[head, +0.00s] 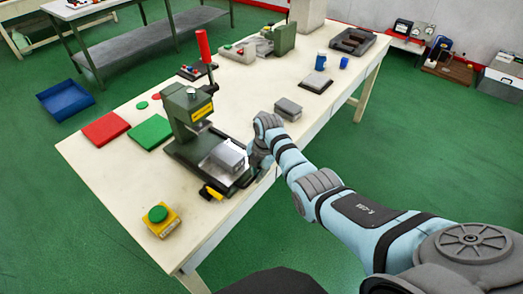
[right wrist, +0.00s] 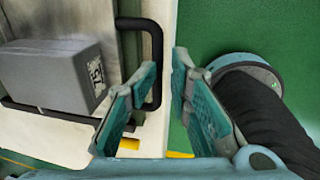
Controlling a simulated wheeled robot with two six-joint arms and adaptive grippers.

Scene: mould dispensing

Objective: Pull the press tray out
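The green press (head: 190,112) with a raised red lever stands on the long table. Its tray (head: 243,181) sticks out at the press's front right and carries a grey block (head: 226,157). In the right wrist view the block (right wrist: 52,75) sits on the tray's metal plate (right wrist: 108,45), and a black U-shaped handle (right wrist: 156,48) stands out from the tray's edge. My right gripper (head: 260,158) is at the tray's handle side. In the right wrist view the gripper (right wrist: 165,68) is open, its fingers on either side of the handle's outer bar, apparently not closed on it. My left gripper is out of view.
A yellow box with a green button (head: 158,214) is at the table's near corner. Red (head: 106,128) and green (head: 150,131) mats lie left of the press. Another grey block (head: 288,108) lies beyond my right gripper. Green floor is free beyond the table's right edge.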

